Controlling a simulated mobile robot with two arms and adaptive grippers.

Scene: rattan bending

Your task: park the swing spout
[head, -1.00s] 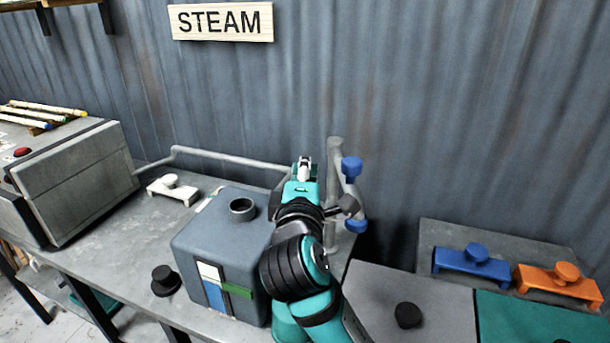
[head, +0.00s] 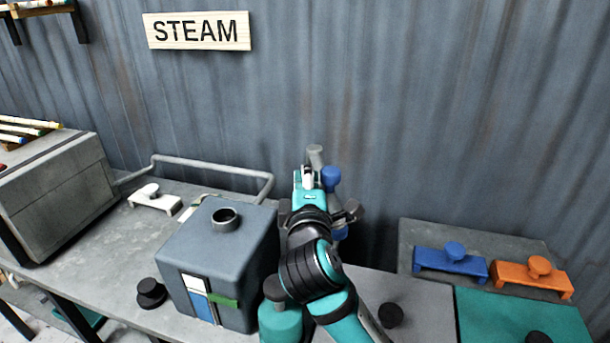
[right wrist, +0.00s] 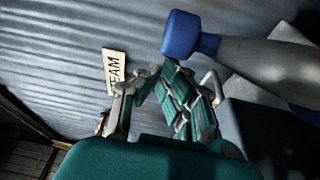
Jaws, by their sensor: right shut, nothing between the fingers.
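A grey upright pipe (head: 315,153), apparently part of the swing spout, stands near the back wall with a blue knob (head: 332,178) beside its top. Another blue part shows lower down, and my right arm hides most of the rest. My right gripper (head: 308,172) is raised just in front of the pipe's upper end. It is shut and empty. In the right wrist view, the shut fingers (right wrist: 160,72) are close to a blue end (right wrist: 183,35) on a grey rod; I cannot tell whether they touch. My left gripper is not in view.
A blue-grey box (head: 215,255) with a round neck stands left of my right arm. A thin grey pipe (head: 210,165) runs behind it from a grey chest (head: 60,195). Blue (head: 450,260) and orange (head: 532,275) clamps lie at right. A dark knob (head: 151,292) stands at front left.

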